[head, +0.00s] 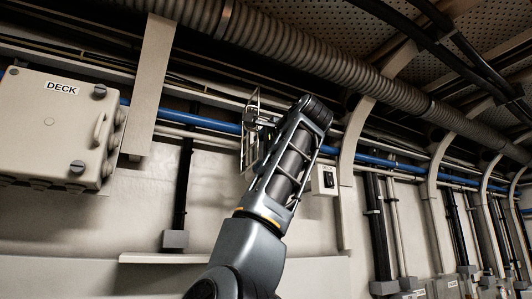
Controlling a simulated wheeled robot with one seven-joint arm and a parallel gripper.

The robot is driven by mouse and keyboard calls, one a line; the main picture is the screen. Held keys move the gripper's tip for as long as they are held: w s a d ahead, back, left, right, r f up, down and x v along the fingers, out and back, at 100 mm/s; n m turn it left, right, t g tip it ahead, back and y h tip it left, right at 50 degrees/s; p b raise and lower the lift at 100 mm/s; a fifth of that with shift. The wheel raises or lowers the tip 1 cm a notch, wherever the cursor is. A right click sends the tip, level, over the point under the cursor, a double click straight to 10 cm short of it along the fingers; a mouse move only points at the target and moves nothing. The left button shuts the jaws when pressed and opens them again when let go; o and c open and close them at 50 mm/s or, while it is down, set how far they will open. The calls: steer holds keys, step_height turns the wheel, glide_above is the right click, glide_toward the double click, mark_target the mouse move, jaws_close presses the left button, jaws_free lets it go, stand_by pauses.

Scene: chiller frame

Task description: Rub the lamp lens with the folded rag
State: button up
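My arm rises from the bottom middle, and its forearm bends over at the top right of centre. Just left of that bend, a small pale wire-framed fitting (244,150) stands against the wall. It looks like a caged lamp, but it is too small to be sure, and I cannot make out a lens. My gripper (262,125) seems to be among the small metal parts between the fitting and my arm. Its fingers cannot be told apart, nor whether it touches the fitting. I see no folded rag.
A beige box marked DECK (60,130) is on the left wall. A ribbed duct (300,45) and a blue pipe (205,122) run across above. A small white switch box (325,180) is right of my arm. A narrow ledge (165,258) lies low at left.

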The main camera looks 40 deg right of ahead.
steer(key=b+v, duration=0.2)
steer(key=v, duration=0.4)
stand_by(0.5)
steer(key=shift+s, duration=0.15)
steer(key=v, duration=0.2)
steer(key=shift+s+a+b, duration=0.1)
steer(key=shift+s+b, duration=0.25)
steer(key=shift+b, duration=0.05)
steer(key=shift+w+r, duration=0.1)
steer(key=shift+w, duration=0.05)
stand_by(0.3)
steer(key=p+x, duration=0.2)
steer(key=x, duration=0.4)
steer(key=shift+w+p, duration=0.35)
steer(key=shift+p, duration=0.05)
steer(key=shift+x, duration=1)
stand_by(0.7)
